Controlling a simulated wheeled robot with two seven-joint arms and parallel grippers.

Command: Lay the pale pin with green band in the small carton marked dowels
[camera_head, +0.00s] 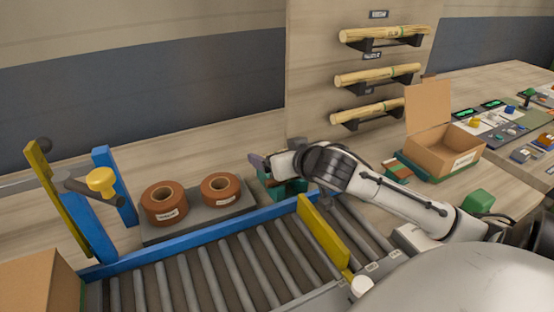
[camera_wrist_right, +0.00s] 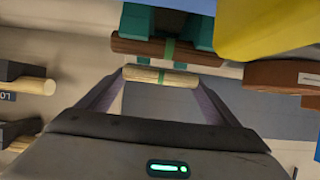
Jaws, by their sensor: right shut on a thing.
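My right gripper (camera_head: 259,162) reaches in from the right, over the green holder (camera_head: 283,188) behind the conveyor. In the right wrist view it is shut on the pale pin with green band (camera_wrist_right: 143,73), which lies crosswise between the fingertips. The pin cannot be made out in the head view. Just beyond it in the wrist view, a dark brown pin (camera_wrist_right: 130,45), also with a green band, rests in the teal-green holder. A small open carton (camera_head: 427,153) with a raised flap stands on the right bench; its label is too small to read. My left gripper is not in view.
Two brown rolls (camera_head: 164,204) sit on a grey plate left of the holder. A roller conveyor (camera_head: 215,265) with a yellow bar (camera_head: 323,233) runs in front. Pale rods (camera_head: 376,74) lie on wall brackets. A green block (camera_head: 478,201) stands in front of the carton.

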